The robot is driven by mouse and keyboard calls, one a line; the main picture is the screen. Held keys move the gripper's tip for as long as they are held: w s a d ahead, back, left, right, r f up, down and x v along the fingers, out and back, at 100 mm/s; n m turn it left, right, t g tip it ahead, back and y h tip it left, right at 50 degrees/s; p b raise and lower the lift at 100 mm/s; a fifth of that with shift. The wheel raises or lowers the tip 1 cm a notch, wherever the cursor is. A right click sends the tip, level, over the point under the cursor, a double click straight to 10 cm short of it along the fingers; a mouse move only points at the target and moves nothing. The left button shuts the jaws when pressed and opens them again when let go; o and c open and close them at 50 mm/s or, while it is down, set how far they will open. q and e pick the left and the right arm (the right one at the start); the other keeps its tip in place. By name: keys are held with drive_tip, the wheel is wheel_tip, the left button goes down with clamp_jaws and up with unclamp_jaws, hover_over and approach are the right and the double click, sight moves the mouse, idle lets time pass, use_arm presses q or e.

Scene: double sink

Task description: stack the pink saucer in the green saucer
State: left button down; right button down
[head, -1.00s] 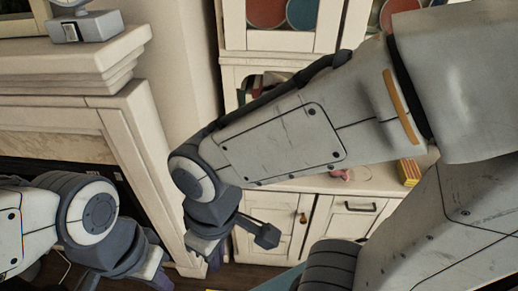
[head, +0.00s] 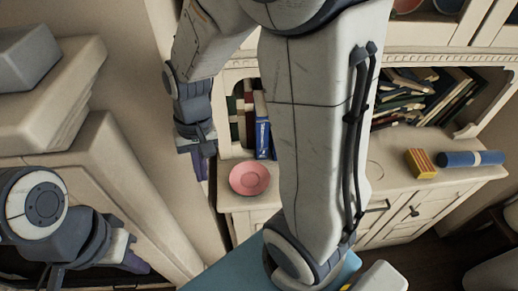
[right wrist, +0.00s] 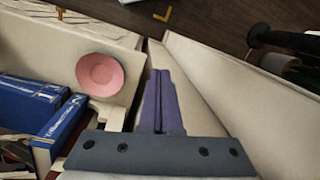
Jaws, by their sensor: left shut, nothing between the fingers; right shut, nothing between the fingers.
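The pink saucer (head: 250,179) lies on the cream cabinet's counter, near its left end and in front of the books. It also shows in the right wrist view (right wrist: 99,74), left of the fingers. My right gripper (head: 200,168) is shut and empty, a little left of the saucer in the head view and apart from it. Its purple fingers (right wrist: 160,98) lie together in the right wrist view. My left gripper (head: 134,264) is shut and empty at the lower left, far from the saucer. I see no green saucer in either view.
Blue books (head: 263,135) stand just behind the saucer. A yellow-and-red striped box (head: 421,164) and a blue cylinder (head: 472,158) lie further right on the counter. A cream mantel (head: 60,95) is at the left. My right arm hides the counter's middle.

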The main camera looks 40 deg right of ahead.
drive_tip(key=w+d+f+m, duration=0.2)
drive_tip(key=d+m, duration=0.1)
drive_tip(key=d, duration=0.2)
drive_tip(key=w+d+f+m, duration=0.1)
drive_tip(key=w+d+m, duration=0.15)
drive_tip(key=d, duration=0.35)
drive_tip(key=m+y+p, duration=0.2)
drive_tip(key=m, duration=0.7)
approach(268, 176)
drive_tip(key=shift+t, duration=0.3)
drive_tip(key=f, duration=0.7)
drive_tip(key=shift+s+a, duration=0.1)
drive_tip(key=shift+s, duration=0.25)
drive_tip(key=shift+a, duration=1)
drive_tip(key=shift+r, duration=0.15)
